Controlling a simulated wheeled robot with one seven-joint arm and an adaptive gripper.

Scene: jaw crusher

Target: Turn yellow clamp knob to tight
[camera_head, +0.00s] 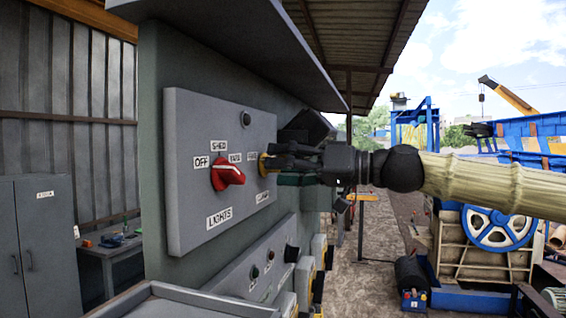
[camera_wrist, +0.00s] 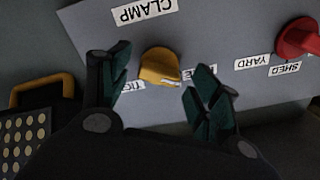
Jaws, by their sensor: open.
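The yellow clamp knob (camera_wrist: 160,67) sits on the grey panel under the CLAMP label, seen upside down in the wrist view. A label starting with TIG is at its left, partly hidden, and another mostly hidden label is at its right. My gripper (camera_wrist: 158,98) is open, with one dark green finger on each side of the knob; I cannot tell whether they touch it. In the head view my gripper (camera_head: 270,165) reaches the panel's right edge, and only a sliver of the yellow knob (camera_head: 263,165) shows there.
A red lights knob (camera_head: 228,174) is on the same panel (camera_head: 200,110), left of my gripper; it also shows in the wrist view (camera_wrist: 298,38). A lower panel (camera_head: 262,262) with small controls juts out below. A roof edge hangs above. Open yard lies to the right.

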